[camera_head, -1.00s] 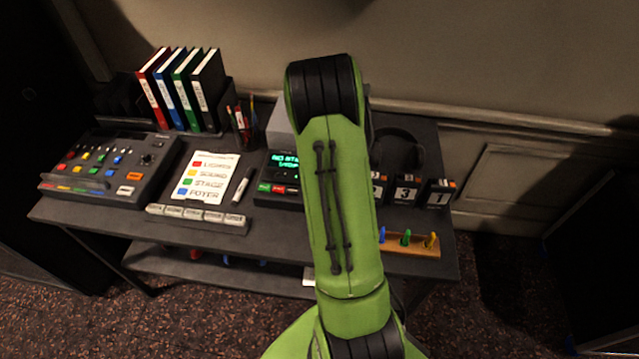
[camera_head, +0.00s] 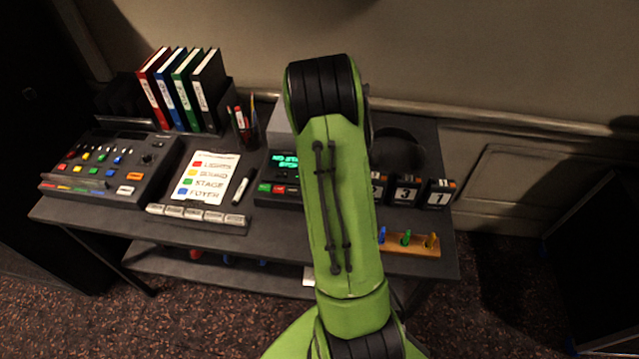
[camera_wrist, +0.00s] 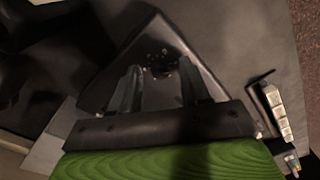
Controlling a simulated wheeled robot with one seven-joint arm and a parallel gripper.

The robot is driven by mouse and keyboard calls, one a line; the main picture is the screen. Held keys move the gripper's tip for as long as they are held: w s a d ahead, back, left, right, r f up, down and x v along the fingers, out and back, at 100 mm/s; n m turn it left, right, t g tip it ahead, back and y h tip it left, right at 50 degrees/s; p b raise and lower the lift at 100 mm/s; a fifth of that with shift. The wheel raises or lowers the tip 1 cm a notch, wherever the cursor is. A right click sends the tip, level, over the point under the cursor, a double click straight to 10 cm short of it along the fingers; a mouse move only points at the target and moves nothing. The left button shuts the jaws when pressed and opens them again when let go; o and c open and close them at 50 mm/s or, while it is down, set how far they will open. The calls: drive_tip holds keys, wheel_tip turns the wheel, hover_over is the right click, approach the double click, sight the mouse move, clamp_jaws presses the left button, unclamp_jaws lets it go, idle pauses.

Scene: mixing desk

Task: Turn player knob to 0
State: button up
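The player (camera_head: 279,189) stands at the middle of the desk, a dark box with a lit green display and red and green buttons; my arm hides its right part. In the wrist view a small dark knob (camera_wrist: 161,66) with pale marks around it sits on a dark sloping panel (camera_wrist: 150,37). My gripper (camera_wrist: 159,72) is over this panel, its two fingers apart, one on each side of the knob. I cannot tell whether they touch it or where the knob points. My arm hides the gripper and knob in the head view.
A mixing console (camera_head: 105,167) is at the left, beside a label sheet (camera_head: 213,165) and a marker (camera_head: 242,186). A label strip (camera_head: 198,218) lies along the front. Number blocks (camera_head: 406,191) and a peg rack (camera_head: 412,246) are right of my arm.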

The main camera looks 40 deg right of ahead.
drive_tip(key=shift+r, duration=0.1)
wheel_tip(320, 180, up, 16)
drive_tip(key=p, duration=0.4)
drive_tip(key=shift+d+f, duration=0.25)
drive_tip(key=shift+d, duration=0.1)
